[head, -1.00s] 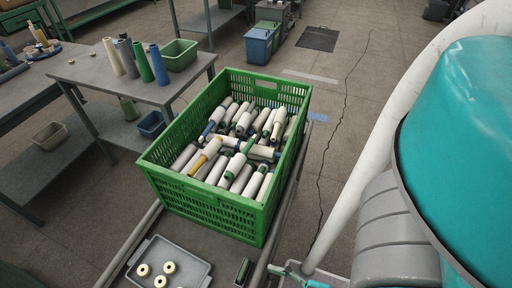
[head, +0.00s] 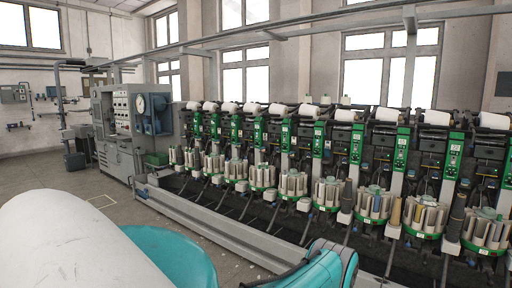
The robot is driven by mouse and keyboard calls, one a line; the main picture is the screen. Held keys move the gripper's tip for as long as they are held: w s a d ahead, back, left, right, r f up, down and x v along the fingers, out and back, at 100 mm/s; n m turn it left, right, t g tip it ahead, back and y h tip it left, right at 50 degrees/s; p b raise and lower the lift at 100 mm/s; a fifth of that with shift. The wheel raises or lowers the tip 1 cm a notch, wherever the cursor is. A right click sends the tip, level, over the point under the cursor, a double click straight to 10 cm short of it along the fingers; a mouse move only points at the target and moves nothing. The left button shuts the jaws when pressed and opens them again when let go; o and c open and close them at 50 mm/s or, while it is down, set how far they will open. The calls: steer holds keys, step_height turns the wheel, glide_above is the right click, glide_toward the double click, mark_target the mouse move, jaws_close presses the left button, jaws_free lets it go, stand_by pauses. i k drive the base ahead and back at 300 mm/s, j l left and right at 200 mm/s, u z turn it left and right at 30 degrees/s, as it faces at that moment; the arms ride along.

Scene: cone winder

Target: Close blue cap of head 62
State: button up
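The cone winder (head: 300,165) runs across the head view as a row of several alike winding heads, each with a green panel and a white package on top. Below each head stands a round magazine of pale bobbins, such as this one (head: 326,195). The head numbers are too small to read, so I cannot tell which is head 62. I cannot make out a blue cap on any head. Teal and white parts of my own arm show at the bottom, but my gripper is out of view.
A grey end cabinet with dials (head: 122,125) stands at the winder's left end. A long pale rail (head: 220,232) runs along the winder's foot. The floor at the left (head: 45,172) is clear. Large windows (head: 245,60) line the back wall.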

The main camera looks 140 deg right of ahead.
mark_target(326, 149)
steer(key=k+z, duration=0.15)
steer(key=z, duration=3.25)
steer(key=i+l+z, duration=0.2)
steer(key=z, duration=1.7)
steer(key=i+j+z, duration=0.1)
steer(key=i, duration=0.3)
steer(key=i+j+z, duration=0.1)
steer(key=i+j, duration=0.25)
steer(key=j+z, duration=0.1)
steer(key=j, duration=0.35)
steer(key=k+j+z, duration=0.15)
steer(key=j, duration=0.25)
steer(key=j+z, duration=0.1)
steer(key=j, duration=0.35)
steer(key=k+j+z, duration=0.15)
steer(key=j, duration=0.25)
